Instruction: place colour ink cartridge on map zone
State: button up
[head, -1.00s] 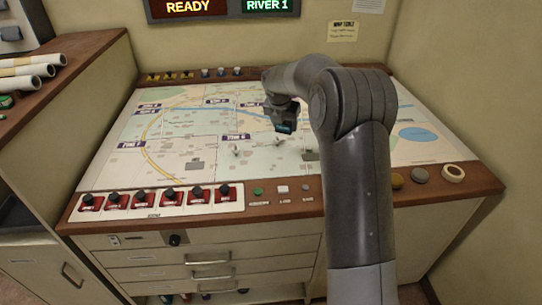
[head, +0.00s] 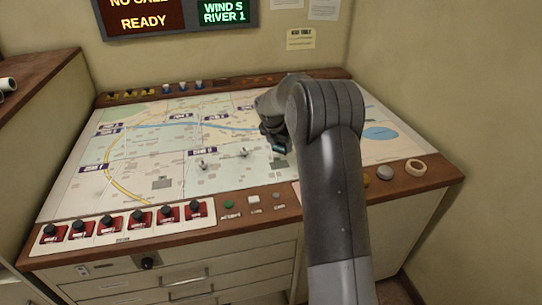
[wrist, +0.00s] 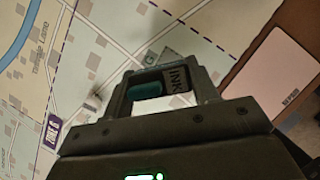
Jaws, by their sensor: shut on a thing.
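My gripper (head: 275,142) is over the right middle part of the large map (head: 85,180) on the console. The cartridge also shows in the head view as a small dark and teal bit (head: 279,148) at the fingertips. It seems to be above the map; I cannot tell the gap. Purple labels such as this one (head: 202,152) mark the map zones. My arm hides part of the map's right side.
Small pale figures (head: 203,165) stand on the map left of my gripper. Red switches with black knobs (head: 140,217) and a green button (head: 229,204) line the front edge. A tape roll (head: 415,168) sits at the right. Much of the left map is clear.

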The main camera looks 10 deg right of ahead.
aim_at(273, 150)
jog(key=shift+w+a+f, duration=0.8)
jog(key=shift+a+f, duration=0.05)
jog(key=shift+a, duration=0.2)
jog(key=shift+f, duration=1.95)
jog(key=shift+f, duration=0.15)
jog(key=o, duration=1)
